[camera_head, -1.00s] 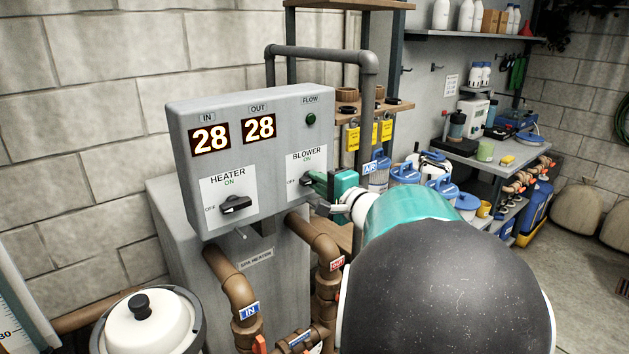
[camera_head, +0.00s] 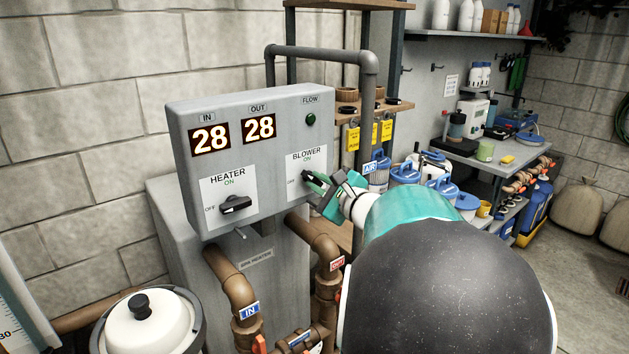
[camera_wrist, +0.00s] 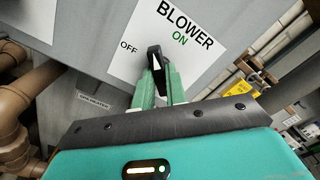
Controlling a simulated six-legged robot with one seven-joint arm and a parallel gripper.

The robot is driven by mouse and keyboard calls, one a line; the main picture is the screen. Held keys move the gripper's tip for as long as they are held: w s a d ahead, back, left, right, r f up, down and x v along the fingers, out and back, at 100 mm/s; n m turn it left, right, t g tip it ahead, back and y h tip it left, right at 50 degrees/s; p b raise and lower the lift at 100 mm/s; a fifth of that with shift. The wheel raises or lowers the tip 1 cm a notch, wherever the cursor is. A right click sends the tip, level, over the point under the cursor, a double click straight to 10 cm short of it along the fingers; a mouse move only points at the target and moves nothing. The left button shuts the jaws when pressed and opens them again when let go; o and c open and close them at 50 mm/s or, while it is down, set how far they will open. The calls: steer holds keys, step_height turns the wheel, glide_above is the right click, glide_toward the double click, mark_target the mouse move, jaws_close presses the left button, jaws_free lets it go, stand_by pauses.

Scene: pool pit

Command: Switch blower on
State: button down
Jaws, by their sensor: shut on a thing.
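The blower switch is a black knob (camera_wrist: 154,58) on a white plate (camera_head: 306,160) marked BLOWER, ON at the top and OFF at the left. The plate is on the right of the grey heater control box (camera_head: 258,185). My gripper (camera_head: 309,180) has its green fingers shut on the knob; the wrist view shows a finger on each side of it (camera_wrist: 158,75). In the wrist view the knob points up between OFF and ON in the tilted picture. The fingers partly hide the knob in the head view, so its exact setting is hard to tell there.
The heater knob (camera_head: 236,204) is left of the blower plate. Two displays read 28, and a dark green flow light (camera_head: 311,119) sits above. Brown pipes (camera_head: 234,280) run below the box. A grey pipe (camera_head: 368,110) rises at its right.

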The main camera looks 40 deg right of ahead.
steer(key=m, duration=0.9)
steer(key=shift+m, duration=0.4)
steer(key=c, duration=1.3)
jaws_free()
steer(key=shift+s+a, duration=0.2)
steer(key=shift+s, duration=1.55)
steer(key=shift+s+a, duration=0.2)
steer(key=shift+s, duration=1.55)
